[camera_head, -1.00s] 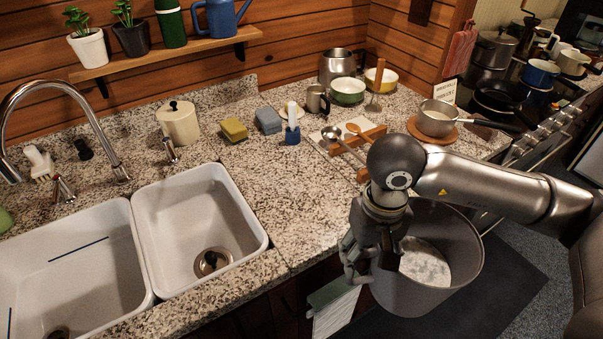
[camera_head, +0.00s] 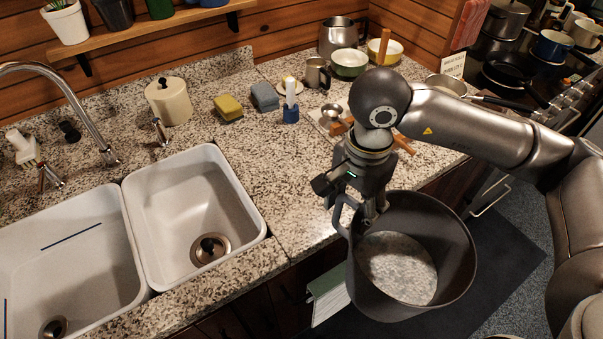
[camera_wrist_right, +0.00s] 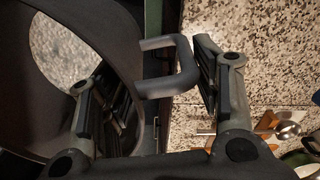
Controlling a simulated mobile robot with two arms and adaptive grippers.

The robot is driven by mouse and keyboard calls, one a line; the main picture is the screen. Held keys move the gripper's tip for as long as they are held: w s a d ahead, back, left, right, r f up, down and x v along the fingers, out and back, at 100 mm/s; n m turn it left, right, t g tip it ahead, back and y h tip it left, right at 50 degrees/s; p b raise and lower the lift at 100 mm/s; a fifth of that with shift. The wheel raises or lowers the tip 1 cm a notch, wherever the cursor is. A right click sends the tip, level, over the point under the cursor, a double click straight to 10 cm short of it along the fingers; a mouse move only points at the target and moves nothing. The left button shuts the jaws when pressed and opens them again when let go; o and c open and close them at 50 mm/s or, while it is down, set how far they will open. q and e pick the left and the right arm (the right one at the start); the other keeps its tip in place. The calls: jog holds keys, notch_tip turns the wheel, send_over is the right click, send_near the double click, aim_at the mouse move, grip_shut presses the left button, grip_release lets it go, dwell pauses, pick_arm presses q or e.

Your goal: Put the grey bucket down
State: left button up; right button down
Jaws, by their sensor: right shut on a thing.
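The grey bucket (camera_head: 455,235) is a large dark round pail in front of the counter's edge, over the dark floor mat. Its mouth faces up toward the head camera, and a pale speckled patch shows at its bottom. My right gripper (camera_head: 365,210) is shut on the bucket at its left side, where the handle is. In the right wrist view the angular handle (camera_wrist_right: 172,62) sits between the two fingers (camera_wrist_right: 165,90), with the bucket's inside (camera_wrist_right: 115,45) at the left. I cannot tell whether the bucket's base touches anything. My left gripper is not in view.
The granite counter (camera_head: 285,205) has clear room between the white double sink (camera_head: 190,205) and the wooden utensil rest (camera_head: 400,145). Sponges, a brush, mugs and bowls stand toward the back. A green cloth (camera_head: 328,293) hangs at the counter front. The stove is at right.

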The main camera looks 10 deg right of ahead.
aim_at(342, 195)
jog(key=m, duration=0.1)
jog(key=r+m, duration=0.1)
jog(key=m, duration=0.1)
jog(key=a+m, duration=0.1)
jog(key=shift+w+r+m, duration=0.15)
jog(key=shift+r+m, duration=0.15)
jog(key=m, duration=0.2)
jog(key=a+r+m, duration=0.1)
jog(key=m, duration=0.1)
jog(key=shift+w+r, duration=0.15)
jog(key=a+r+m, duration=0.3)
jog(key=r+m, duration=0.2)
jog(key=m, duration=1)
jog(key=a+r+m, duration=0.3)
jog(key=r+m, duration=0.1)
jog(key=m, duration=1.1)
pick_arm(q)
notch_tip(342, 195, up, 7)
jog(key=p, duration=0.6)
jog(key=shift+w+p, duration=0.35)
pick_arm(e)
jog(key=w+d+f, duration=0.7)
jog(key=w+f, duration=0.4)
jog(key=f, duration=0.1)
jog(key=shift+w+d+f, duration=0.2)
jog(key=shift+d+f, duration=0.1)
jog(key=shift+d, duration=0.05)
